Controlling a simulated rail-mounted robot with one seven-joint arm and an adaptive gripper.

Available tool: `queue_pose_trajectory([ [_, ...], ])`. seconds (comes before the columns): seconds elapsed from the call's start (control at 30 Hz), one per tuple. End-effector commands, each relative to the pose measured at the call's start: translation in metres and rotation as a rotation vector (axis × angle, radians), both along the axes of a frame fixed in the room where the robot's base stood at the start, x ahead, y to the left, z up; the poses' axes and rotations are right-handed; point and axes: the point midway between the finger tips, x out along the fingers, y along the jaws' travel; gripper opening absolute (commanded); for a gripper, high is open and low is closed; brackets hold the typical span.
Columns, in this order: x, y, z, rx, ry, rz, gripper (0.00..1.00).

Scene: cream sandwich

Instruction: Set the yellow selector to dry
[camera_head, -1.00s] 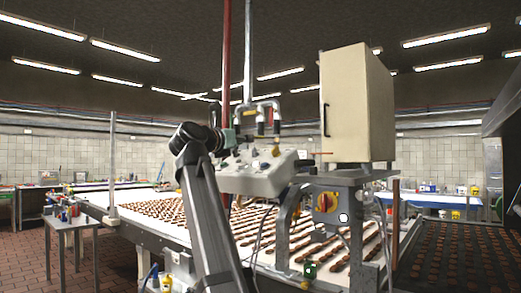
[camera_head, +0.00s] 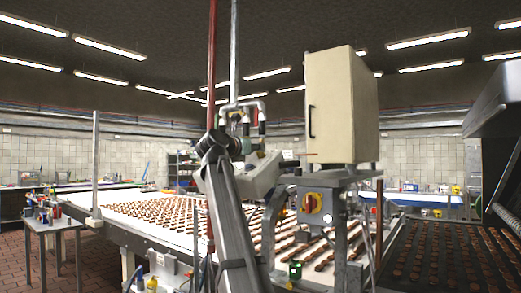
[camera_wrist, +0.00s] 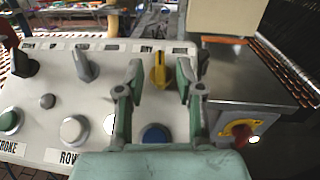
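The yellow selector (camera_wrist: 158,72) is on the pale control panel (camera_wrist: 98,100) in the wrist view. Its handle stands roughly upright in the picture, just below a row of labels, one of which seems to read DRY (camera_wrist: 147,48). My gripper (camera_wrist: 160,68) is open, with one green-grey finger on each side of the selector. Gaps show on both sides, so I see no grip on it. In the head view the panel (camera_head: 262,176) is partly behind my arm, and the selector cannot be made out.
Grey levers (camera_wrist: 85,66), a blue button (camera_wrist: 155,136) and a white button (camera_wrist: 74,130) share the panel. A red-yellow rotary switch (camera_head: 312,203) is on the machine to the right. A cream cabinet (camera_head: 341,105) stands above. The conveyor (camera_head: 130,226) carries rows of brown biscuits.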

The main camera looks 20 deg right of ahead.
Motion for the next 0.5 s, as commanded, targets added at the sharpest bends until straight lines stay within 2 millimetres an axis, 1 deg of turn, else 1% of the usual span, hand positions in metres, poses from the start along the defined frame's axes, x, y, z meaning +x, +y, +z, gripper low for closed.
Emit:
queue_pose_trajectory([
  [0.03,0.006,-0.008,0.001,0.0,0.0,-0.001,0.36],
  [0.2,0.017,-0.025,0.001,0.0,0.0,-0.001,0.36],
  [0.33,0.021,-0.031,0.001,-0.001,-0.001,0.0,0.36],
  [0.5,0.022,-0.033,0.0,-0.001,-0.001,0.001,0.36],
])
